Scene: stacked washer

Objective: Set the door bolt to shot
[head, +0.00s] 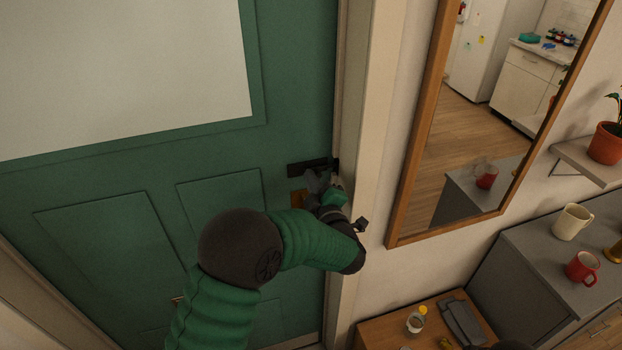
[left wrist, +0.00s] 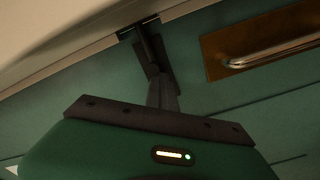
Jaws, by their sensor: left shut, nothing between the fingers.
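The door bolt (head: 306,167) is a dark bar and plate on the green door (head: 150,185), close to its right edge by the frame. My left gripper (head: 318,181) is just below the bolt's right half, shut with nothing in it. In the left wrist view, the gripper's dark fingers (left wrist: 162,92) are together and reach up to the bolt (left wrist: 155,52). They look close to it or touching; I cannot tell which.
A brass plate with a handle (left wrist: 265,50) sits on the door, below the bolt in the head view. The pale door frame (head: 366,120) and a wood-framed mirror (head: 408,190) are to the right. A low wooden table (head: 388,328) with small things stands at bottom right.

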